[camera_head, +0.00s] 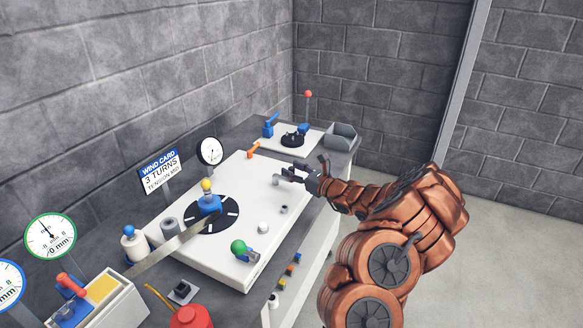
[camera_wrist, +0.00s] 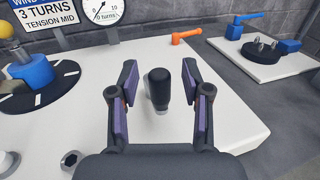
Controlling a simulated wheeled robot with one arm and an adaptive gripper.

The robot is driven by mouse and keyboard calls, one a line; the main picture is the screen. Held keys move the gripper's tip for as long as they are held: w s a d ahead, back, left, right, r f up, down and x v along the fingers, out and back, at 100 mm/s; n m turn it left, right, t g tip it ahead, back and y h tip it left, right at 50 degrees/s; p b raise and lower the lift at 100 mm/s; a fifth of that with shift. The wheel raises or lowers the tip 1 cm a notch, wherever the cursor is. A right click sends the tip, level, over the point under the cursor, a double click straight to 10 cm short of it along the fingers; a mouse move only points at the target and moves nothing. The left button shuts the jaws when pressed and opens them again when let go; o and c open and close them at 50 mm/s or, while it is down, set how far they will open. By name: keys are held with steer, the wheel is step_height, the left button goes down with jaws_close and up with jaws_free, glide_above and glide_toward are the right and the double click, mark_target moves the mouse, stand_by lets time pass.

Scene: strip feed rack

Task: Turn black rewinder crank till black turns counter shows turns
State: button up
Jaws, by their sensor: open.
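A black upright crank grip (camera_wrist: 158,88) stands over the white bench top in the wrist view. My gripper (camera_wrist: 162,82) is open, its purple-padded fingers on either side of the grip with a gap on each side. In the head view my gripper (camera_head: 289,176) is over the right side of the white panel; there the crank is hard to make out. The turns counter (camera_wrist: 103,9) is a round white dial with a black rim, and its needle appears near 0. It also shows in the head view (camera_head: 210,151).
A wind card (camera_head: 161,172) reads "3 TURNS, TENSION MID". A black disc (camera_head: 190,222) with white marks carries a blue hub and yellow knob. An orange lever (camera_wrist: 186,36) lies behind the grip. A green knob (camera_head: 238,246) is at the panel front.

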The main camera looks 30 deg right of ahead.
steer(key=shift+w+a, duration=0.1)
steer(key=shift+w, duration=0.35)
jaws_close()
stand_by(0.5)
